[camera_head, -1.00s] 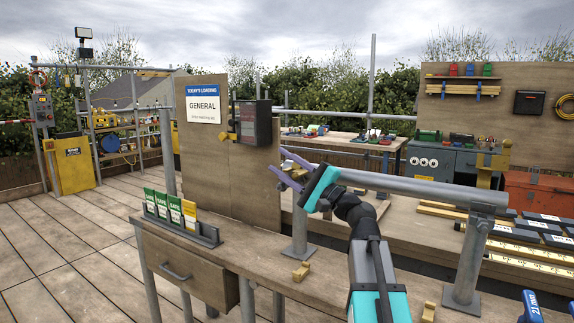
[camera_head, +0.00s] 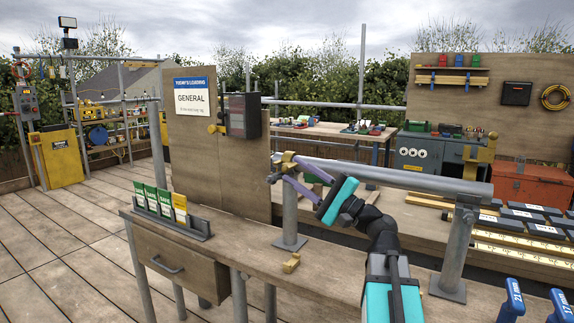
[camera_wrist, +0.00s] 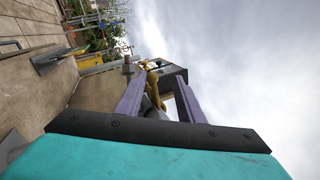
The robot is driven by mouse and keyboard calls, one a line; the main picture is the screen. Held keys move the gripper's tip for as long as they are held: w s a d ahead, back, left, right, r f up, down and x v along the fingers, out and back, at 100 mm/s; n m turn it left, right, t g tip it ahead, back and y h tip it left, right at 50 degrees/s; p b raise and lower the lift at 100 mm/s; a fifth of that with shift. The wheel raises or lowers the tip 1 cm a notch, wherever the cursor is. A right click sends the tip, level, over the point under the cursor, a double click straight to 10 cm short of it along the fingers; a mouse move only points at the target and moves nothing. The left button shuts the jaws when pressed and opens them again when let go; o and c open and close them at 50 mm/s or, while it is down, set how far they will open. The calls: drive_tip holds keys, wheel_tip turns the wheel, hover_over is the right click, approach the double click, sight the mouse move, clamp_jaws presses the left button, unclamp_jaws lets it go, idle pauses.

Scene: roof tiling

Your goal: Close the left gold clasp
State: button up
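The left gold clasp (camera_head: 283,160) sits at the left end of the grey pipe (camera_head: 390,178), on top of the left post. My gripper (camera_head: 291,168) is beside it, its purple fingers apart and their tips right at the clasp. In the wrist view the clasp (camera_wrist: 151,78) shows between the two fingers. The fingers partly cover it, so I cannot tell whether it is touched or how far its arm is turned.
A wooden bench (camera_head: 330,288) lies below, with a small gold block (camera_head: 291,263) on it and blue-handled tools (camera_head: 512,300) at front right. A board with a sign (camera_head: 194,96) and a dark box (camera_head: 244,117) stands left of the clasp. Above the pipe is free air.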

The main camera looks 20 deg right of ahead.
drive_tip(key=shift+v, duration=2.5)
